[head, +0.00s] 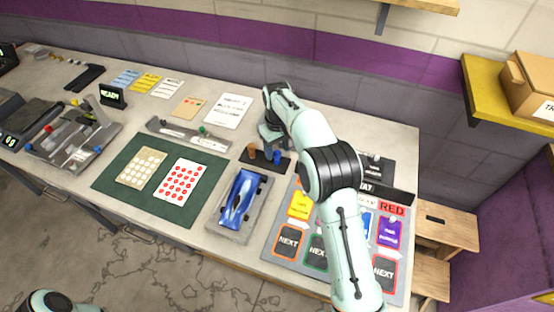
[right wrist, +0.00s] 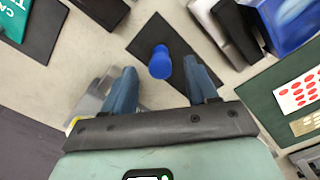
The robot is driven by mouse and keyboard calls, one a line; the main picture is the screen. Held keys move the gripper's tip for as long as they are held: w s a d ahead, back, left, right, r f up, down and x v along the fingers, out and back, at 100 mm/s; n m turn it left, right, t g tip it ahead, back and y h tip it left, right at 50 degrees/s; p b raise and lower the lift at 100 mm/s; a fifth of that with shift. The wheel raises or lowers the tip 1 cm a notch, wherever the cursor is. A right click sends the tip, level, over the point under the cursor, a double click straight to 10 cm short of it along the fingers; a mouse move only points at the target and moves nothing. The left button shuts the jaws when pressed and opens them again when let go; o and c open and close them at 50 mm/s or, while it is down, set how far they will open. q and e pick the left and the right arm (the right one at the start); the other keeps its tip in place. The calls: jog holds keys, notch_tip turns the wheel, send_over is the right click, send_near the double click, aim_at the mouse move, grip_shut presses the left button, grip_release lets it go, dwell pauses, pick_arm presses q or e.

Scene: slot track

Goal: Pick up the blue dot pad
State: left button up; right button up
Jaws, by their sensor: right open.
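The blue dot pad (head: 277,157) is a small upright blue piece with a round top. It stands on a black base plate (head: 262,163) beside a brown-orange pad (head: 252,150). In the right wrist view the blue dot pad (right wrist: 160,62) shows between the two fingers, a little beyond them, on the dark plate (right wrist: 181,38). My right gripper (head: 271,138) is just behind the pads in the head view. It is open and empty, and its fingers (right wrist: 162,78) are spread on either side of the blue pad's line. My left gripper is not in view.
A blue car (head: 240,200) sits in a grey tray (head: 232,231) in front of the plate. A green mat (head: 112,180) with dot sheets lies to the left. A grey board with coloured cards (head: 300,205) lies to the right, partly behind my arm. A wall stands behind the bench.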

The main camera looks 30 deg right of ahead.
aim_at(277, 152)
notch_tip(277, 152, down, 4)
jog(key=shift+f, duration=0.25)
grip_shut()
